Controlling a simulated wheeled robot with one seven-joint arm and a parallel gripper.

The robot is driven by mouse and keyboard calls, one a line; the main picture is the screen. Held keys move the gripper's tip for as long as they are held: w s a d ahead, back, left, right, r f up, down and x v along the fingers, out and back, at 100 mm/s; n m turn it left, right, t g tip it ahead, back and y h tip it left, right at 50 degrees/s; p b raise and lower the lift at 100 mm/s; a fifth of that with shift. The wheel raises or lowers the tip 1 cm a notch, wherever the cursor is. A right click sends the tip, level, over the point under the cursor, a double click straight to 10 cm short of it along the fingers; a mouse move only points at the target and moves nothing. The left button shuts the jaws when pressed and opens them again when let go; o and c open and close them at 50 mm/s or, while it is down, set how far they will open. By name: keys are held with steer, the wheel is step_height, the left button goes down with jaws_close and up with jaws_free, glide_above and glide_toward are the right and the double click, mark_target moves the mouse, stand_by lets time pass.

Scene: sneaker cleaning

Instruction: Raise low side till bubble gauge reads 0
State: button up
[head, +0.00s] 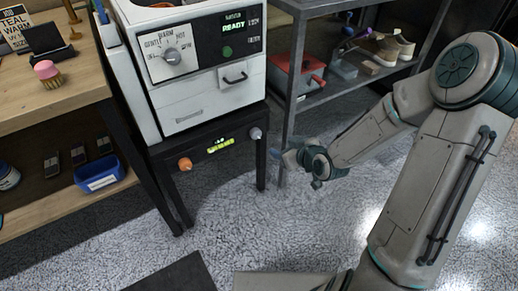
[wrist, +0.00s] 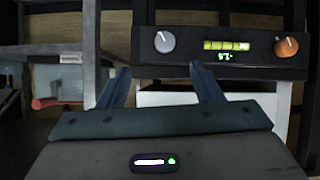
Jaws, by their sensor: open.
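A black stand (head: 208,160) carries a white machine. Its front bar has an orange knob (head: 185,163) at the left, a grey knob (head: 256,133) at the right, and a yellow-green bubble gauge (head: 220,146) with a small lit readout between them. The wrist view shows the bar upside down, with the grey knob (wrist: 164,42) left, the gauge (wrist: 226,45) and the orange knob (wrist: 286,47) right. The readout's digits are too small to read surely. My gripper (wrist: 160,88) is open and empty, its blue fingers apart, off the grey-knob side in the head view (head: 280,154).
The white machine (head: 205,98) shows READY and has a dial. A wooden bench (head: 60,95) with a blue bin (head: 99,174) below stands left. A metal shelf (head: 345,85) with a red box (head: 296,75) and shoes stands behind right. A dark mat (head: 178,276) lies in front; carpeted floor is clear.

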mark_target(258, 135)
steer(key=shift+t+y, duration=0.6)
steer(key=b+x, duration=0.2)
steer(key=x, duration=0.3)
steer(key=b+x, duration=0.2)
steer(key=x, duration=0.3)
steer(key=f+b+x, duration=0.1)
steer(key=b+x, duration=0.1)
steer(key=x, duration=0.4)
steer(key=shift+s+a, duration=0.1)
steer(key=shift+s, duration=0.25)
steer(key=c, duration=1)
